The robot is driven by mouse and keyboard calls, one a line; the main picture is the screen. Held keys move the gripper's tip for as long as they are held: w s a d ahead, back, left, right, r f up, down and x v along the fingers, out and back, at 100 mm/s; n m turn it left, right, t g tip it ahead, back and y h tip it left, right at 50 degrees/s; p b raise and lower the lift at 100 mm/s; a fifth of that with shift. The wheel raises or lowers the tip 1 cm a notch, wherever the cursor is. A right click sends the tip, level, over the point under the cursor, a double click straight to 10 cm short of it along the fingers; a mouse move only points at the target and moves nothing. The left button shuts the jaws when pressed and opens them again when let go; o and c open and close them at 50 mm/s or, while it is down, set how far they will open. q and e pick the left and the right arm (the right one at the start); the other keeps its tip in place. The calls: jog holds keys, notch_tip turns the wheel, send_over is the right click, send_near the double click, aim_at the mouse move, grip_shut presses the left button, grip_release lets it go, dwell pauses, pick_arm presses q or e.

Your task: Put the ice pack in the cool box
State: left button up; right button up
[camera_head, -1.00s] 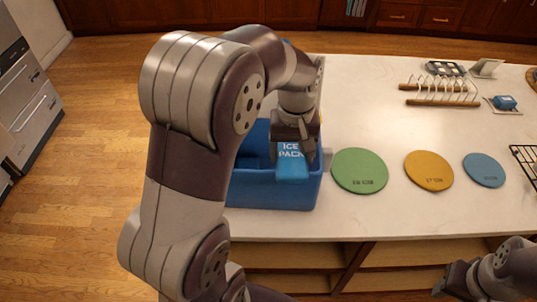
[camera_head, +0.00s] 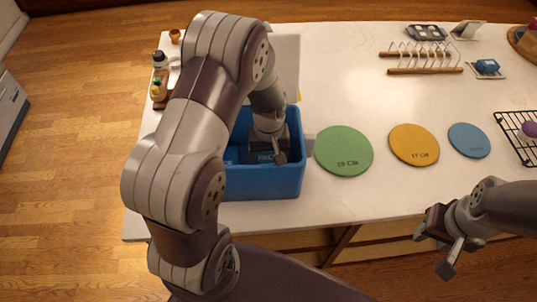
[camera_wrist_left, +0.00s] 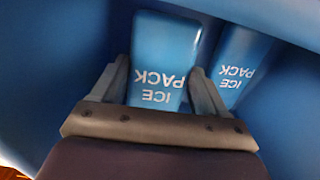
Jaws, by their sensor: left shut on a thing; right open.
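The blue cool box (camera_head: 262,186) stands open on the counter. My left gripper (camera_head: 268,152) reaches down inside it, shut on a blue ice pack with white lettering. In the left wrist view the held ice pack (camera_wrist_left: 165,50) sits between the two fingers (camera_wrist_left: 158,95), with blue box walls around it. A second ice pack (camera_wrist_left: 238,70) is beside it, just outside the right finger. I cannot tell whether the held pack touches the box floor. Most of it is hidden by my gripper in the head view. My right gripper (camera_head: 442,243) is open and empty, in front of the counter edge.
Green (camera_head: 343,150), yellow (camera_head: 414,144) and blue (camera_head: 469,140) round mats lie right of the box. A wooden rack (camera_head: 424,70) with wire loops is behind them. Bottles (camera_head: 158,78) stand at the far left. A black wire rack (camera_head: 515,128) is at the right edge.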

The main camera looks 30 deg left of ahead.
pick_arm(q)
jog(key=shift+s+d+f, duration=0.15)
jog(key=shift+f, duration=0.3)
pick_arm(e)
jog(key=shift+s+d+r, duration=0.15)
jog(key=shift+s, duration=0.05)
